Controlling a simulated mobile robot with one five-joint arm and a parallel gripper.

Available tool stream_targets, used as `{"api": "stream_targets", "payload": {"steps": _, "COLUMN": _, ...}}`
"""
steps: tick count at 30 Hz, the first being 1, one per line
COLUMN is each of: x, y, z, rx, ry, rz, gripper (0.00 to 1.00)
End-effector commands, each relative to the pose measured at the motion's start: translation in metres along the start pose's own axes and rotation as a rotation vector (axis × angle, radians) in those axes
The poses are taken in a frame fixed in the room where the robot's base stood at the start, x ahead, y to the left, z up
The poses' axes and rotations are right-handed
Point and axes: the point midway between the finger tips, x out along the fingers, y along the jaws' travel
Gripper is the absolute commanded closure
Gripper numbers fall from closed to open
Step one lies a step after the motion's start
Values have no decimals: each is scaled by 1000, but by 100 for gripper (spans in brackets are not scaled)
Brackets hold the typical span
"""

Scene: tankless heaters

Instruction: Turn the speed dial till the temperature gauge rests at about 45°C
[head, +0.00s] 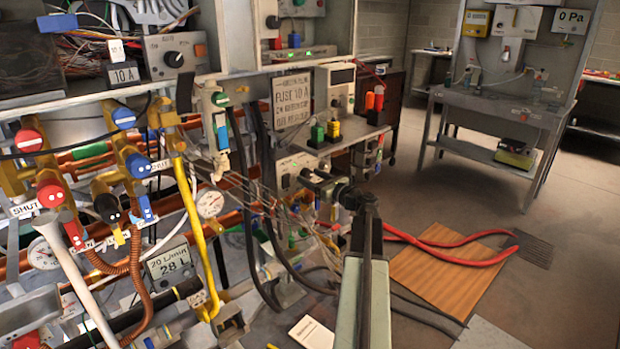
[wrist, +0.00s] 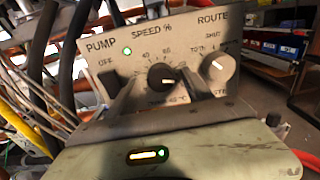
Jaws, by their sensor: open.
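The speed dial (wrist: 161,74) is a black knob under "SPEED %" on the pump panel (wrist: 100,48) in the wrist view. Its white mark points right. My gripper (wrist: 160,84) is open, with its dark fingers on either side of the dial; I cannot tell whether they touch it. In the head view my gripper (head: 322,182) is at the pump panel, whose face is mostly hidden. Round white gauges, one at the pipes (head: 210,203) and one at the lower left (head: 43,253), are too small to read. I cannot tell which is the temperature gauge.
The white route knob (wrist: 218,67) is close right of the dial, and a black OFF switch (wrist: 107,80) is at the left. Hoses and valves crowd the left; red hoses (head: 460,250) lie on the floor at the right.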

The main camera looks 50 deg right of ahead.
Motion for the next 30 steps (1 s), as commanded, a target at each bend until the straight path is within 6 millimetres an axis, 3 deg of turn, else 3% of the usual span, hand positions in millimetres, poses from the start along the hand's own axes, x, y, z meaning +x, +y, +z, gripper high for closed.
{"api": "stream_targets", "payload": {"steps": 3, "x": 9, "y": -2, "z": 0, "rx": 0, "ry": 0, "rz": -2, "gripper": 41}}
{"api": "stream_targets", "payload": {"steps": 11, "x": 9, "y": -2, "z": 0, "rx": 0, "ry": 0, "rz": -4, "gripper": 41}}
{"api": "stream_targets", "payload": {"steps": 15, "x": 9, "y": -2, "z": 0, "rx": 0, "ry": 0, "rz": -4, "gripper": 80}}
{"api": "stream_targets", "payload": {"steps": 17, "x": 9, "y": -2, "z": 0, "rx": 0, "ry": 0, "rz": -4, "gripper": 97}}
{"api": "stream_targets", "payload": {"steps": 18, "x": 9, "y": -2, "z": 0, "rx": 0, "ry": 0, "rz": -4, "gripper": 100}}
{"api": "stream_targets", "payload": {"steps": 19, "x": 5, "y": 4, "z": 0, "rx": 0, "ry": 0, "rz": -8, "gripper": 100}}
{"api": "stream_targets", "payload": {"steps": 30, "x": 9, "y": -2, "z": 0, "rx": -87, "ry": 0, "rz": -2, "gripper": 100}}
